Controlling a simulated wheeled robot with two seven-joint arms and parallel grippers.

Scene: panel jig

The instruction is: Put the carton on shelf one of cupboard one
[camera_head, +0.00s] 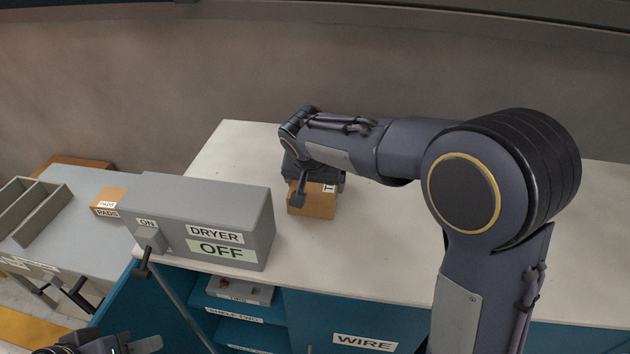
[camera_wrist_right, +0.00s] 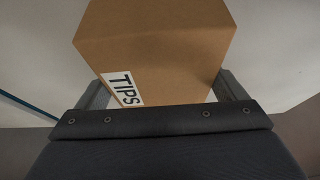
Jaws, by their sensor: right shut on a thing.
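A brown carton (camera_head: 312,204) with a white label is at the white counter, right of the dryer. In the right wrist view the carton (camera_wrist_right: 155,50) shows a TIPS label and fills the space between the fingers. My right gripper (camera_head: 316,184) is shut on it from above; whether its bottom touches the counter I cannot tell. Below the counter is an open blue cupboard (camera_head: 240,332), with labelled shelves partly visible; the upper one holds a grey bin (camera_head: 240,290). My left gripper (camera_head: 130,346) is at the bottom left edge, partly cut off.
A grey dryer box (camera_head: 205,215) marked OFF stands on the counter's (camera_head: 400,235) left end. A blue cupboard door (camera_head: 150,305) stands open below it. A grey side table (camera_head: 60,235) at left carries a PADS box (camera_head: 106,203) and a divided tray (camera_head: 40,215). The counter's middle is clear.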

